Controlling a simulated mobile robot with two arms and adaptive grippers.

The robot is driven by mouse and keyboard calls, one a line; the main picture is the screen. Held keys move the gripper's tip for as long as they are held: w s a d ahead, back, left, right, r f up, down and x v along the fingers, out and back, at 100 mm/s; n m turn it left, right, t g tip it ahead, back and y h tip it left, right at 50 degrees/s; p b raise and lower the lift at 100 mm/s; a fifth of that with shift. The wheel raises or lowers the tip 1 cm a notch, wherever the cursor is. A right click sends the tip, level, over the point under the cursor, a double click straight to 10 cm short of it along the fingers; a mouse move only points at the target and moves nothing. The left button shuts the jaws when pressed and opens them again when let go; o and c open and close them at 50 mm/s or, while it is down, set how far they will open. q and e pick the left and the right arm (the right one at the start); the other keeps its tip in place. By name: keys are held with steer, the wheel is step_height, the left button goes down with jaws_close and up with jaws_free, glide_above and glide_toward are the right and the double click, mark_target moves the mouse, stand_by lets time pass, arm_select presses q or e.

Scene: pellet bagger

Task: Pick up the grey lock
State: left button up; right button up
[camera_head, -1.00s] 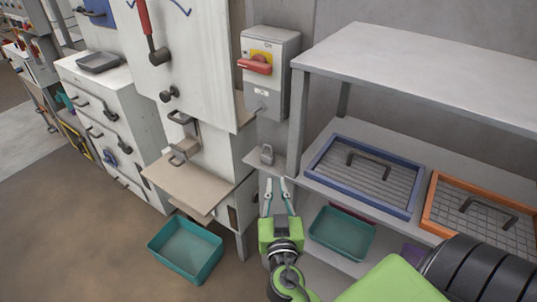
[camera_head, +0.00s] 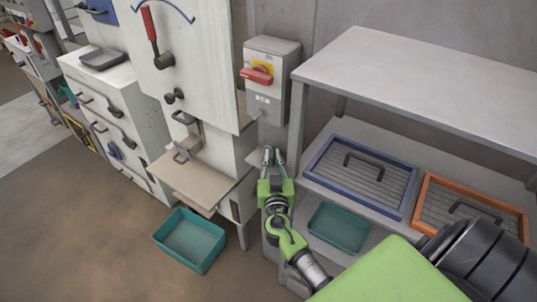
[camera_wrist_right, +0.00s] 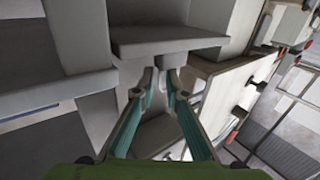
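The grey lock is mostly hidden by my right gripper in the head view; it hung or stood at the small grey ledge (camera_head: 257,154) below the red-handled switch box. My right gripper (camera_head: 273,155) reaches up to that ledge with its two fingertips a little apart. In the right wrist view my right gripper (camera_wrist_right: 163,80) shows teal-padded fingers with a gap between their tips, just under the grey ledge (camera_wrist_right: 168,42). A small grey shape lies at the tips, but whether it is the lock I cannot tell. My left gripper is not in view.
A grey switch box (camera_head: 271,80) with a red handle is above the ledge. A shelf unit (camera_head: 420,75) at the right holds a blue-framed tray (camera_head: 318,162) and an orange-framed tray (camera_head: 421,192). A teal bin (camera_head: 190,242) stands on the floor; a white machine is at left.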

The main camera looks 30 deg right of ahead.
steer(key=shift+c, duration=0.5)
jaws_close()
steer(key=shift+r, duration=0.45)
steer(key=r+p, duration=0.2)
steer(key=r, duration=0.1)
steer(key=shift+s+a+r+p, duration=0.15)
steer(key=shift+s+p, duration=0.05)
steer(key=shift+p, duration=0.15)
steer(key=s+a+r, duration=0.7)
steer(key=s+r, duration=0.2)
steer(key=s, duration=0.2)
steer(key=shift+a+p, duration=0.35)
